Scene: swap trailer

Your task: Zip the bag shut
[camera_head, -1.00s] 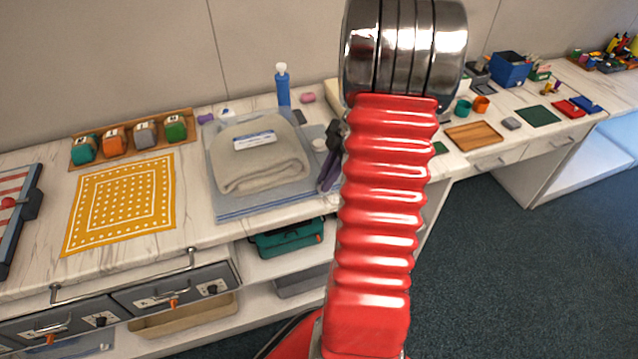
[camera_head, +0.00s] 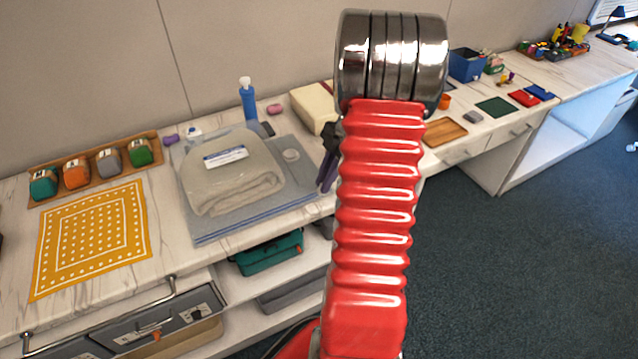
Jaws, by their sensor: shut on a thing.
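The bag (camera_head: 262,216) is a clear grey-blue pouch lying flat on the marble counter, with a folded beige towel (camera_head: 235,182) and a white label (camera_head: 225,156) in it. My gripper (camera_head: 325,183), dark with purplish fingers, is partly hidden behind my red arm. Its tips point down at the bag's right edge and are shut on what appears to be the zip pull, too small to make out. How far the zip is closed cannot be told.
A blue bottle (camera_head: 249,102), a pink soap (camera_head: 274,109) and a cream block (camera_head: 315,106) stand behind the bag. A yellow dotted cloth (camera_head: 92,235) lies left, below a tray of coloured blocks (camera_head: 107,160). A wooden tray (camera_head: 442,132) lies right of my arm.

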